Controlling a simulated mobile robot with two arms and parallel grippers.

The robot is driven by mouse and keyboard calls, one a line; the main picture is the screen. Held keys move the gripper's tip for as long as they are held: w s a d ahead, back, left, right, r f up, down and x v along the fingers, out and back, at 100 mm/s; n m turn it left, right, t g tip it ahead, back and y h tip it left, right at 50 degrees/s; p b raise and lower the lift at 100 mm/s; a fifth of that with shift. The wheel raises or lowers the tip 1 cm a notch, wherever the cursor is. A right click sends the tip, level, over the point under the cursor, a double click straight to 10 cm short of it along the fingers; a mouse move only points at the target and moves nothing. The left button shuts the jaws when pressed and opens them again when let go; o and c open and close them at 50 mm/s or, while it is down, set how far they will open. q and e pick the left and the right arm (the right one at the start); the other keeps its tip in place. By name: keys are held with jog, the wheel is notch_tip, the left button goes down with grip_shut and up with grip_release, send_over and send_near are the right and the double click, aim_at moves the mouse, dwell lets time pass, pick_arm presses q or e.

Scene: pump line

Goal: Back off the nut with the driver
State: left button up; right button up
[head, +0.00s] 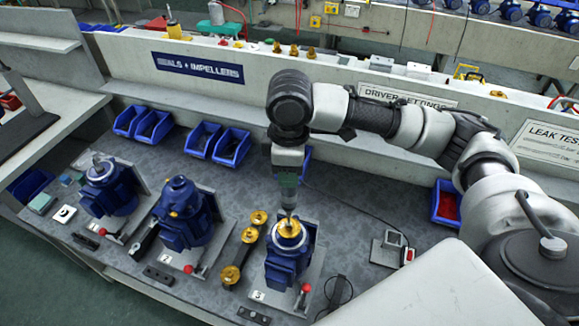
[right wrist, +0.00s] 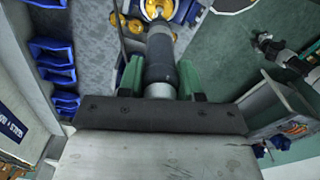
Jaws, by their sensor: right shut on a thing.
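My right gripper (head: 288,178) is shut on the driver (right wrist: 160,62), its green fingers on either side of the driver's dark round body. The driver points down at the brass-coloured top of the front right blue pump (head: 287,265). Its thin tip (head: 290,213) meets the middle of that top, where the nut would be; the nut itself is too small or covered to make out. The pump top also shows in the right wrist view (right wrist: 157,9), partly behind the driver. What looks like my left gripper (right wrist: 270,44) is small at the right of the right wrist view; its fingers are unclear.
Two more blue pumps (head: 108,187) (head: 187,213) stand to the left. Brass-coloured parts (head: 230,275) lie between the middle and right pumps. Blue bins (head: 232,145) line the back of the grey bench. A small grey stand (head: 389,250) with a cable is on the right.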

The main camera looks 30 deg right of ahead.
jog(key=shift+p, duration=1)
dwell(2.3)
jog(key=shift+s+a+p, duration=0.2)
jog(key=shift+p, duration=0.95)
dwell(1.4)
dwell(0.4)
jog(key=shift+w+r+p, duration=0.1)
jog(key=shift+r+p, duration=0.25)
jog(key=shift+r, duration=3.2)
